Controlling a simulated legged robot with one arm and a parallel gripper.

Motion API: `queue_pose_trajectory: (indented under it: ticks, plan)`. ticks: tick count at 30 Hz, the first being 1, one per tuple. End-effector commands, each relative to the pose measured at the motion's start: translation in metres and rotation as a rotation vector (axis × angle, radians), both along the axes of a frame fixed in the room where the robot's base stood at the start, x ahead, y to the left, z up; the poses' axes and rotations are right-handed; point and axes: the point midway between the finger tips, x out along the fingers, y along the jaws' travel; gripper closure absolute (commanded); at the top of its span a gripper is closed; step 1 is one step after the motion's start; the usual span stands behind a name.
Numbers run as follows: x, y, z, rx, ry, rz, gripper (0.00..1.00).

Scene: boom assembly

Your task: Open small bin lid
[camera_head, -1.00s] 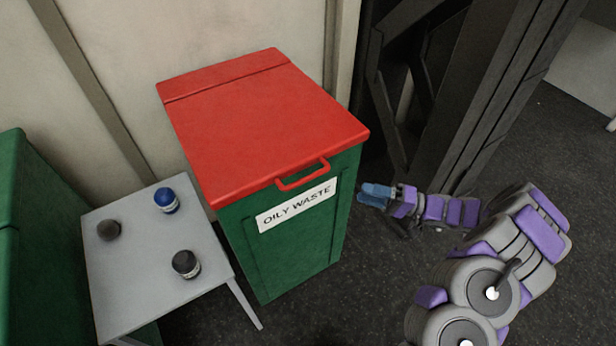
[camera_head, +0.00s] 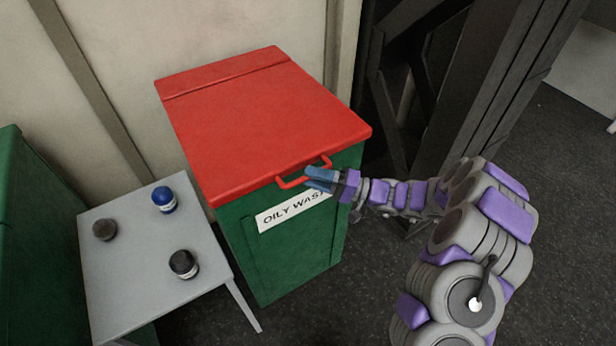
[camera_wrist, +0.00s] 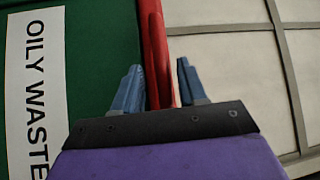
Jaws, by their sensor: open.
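The small bin (camera_head: 290,262) is green with a white label that reads "OILY WASTE", partly hidden by my gripper in the head view. Its red lid (camera_head: 265,120) lies flat and closed, with a red handle (camera_head: 289,183) on the front edge. My gripper (camera_head: 312,178) is at the handle's right part, in front of the lid edge. In the wrist view its blue fingers (camera_wrist: 160,85) are open, with a red bar (camera_wrist: 156,50) running between them. I cannot tell whether either finger touches it. The label (camera_wrist: 35,85) shows at the left of that view.
A small grey table (camera_head: 150,295) stands left of the bin, holding a blue-capped jar (camera_head: 164,200), a dark jar (camera_head: 184,265) and a dark round item (camera_head: 105,229). Another green bin (camera_head: 35,250) is at far left. A dark metal frame (camera_head: 440,90) stands right of the bin.

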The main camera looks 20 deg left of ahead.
Motion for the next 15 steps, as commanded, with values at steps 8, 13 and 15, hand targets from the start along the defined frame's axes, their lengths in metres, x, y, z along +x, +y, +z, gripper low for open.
queue_pose_trajectory:
  ticks: [8,13,15]
  plan:
    - [-0.002,0.019,0.003,0.002,0.000,0.000,0.58]
    - [-0.002,0.019,0.004,0.001,-0.001,-0.001,0.58]
    - [-0.002,0.019,0.004,0.001,-0.001,-0.001,0.58]
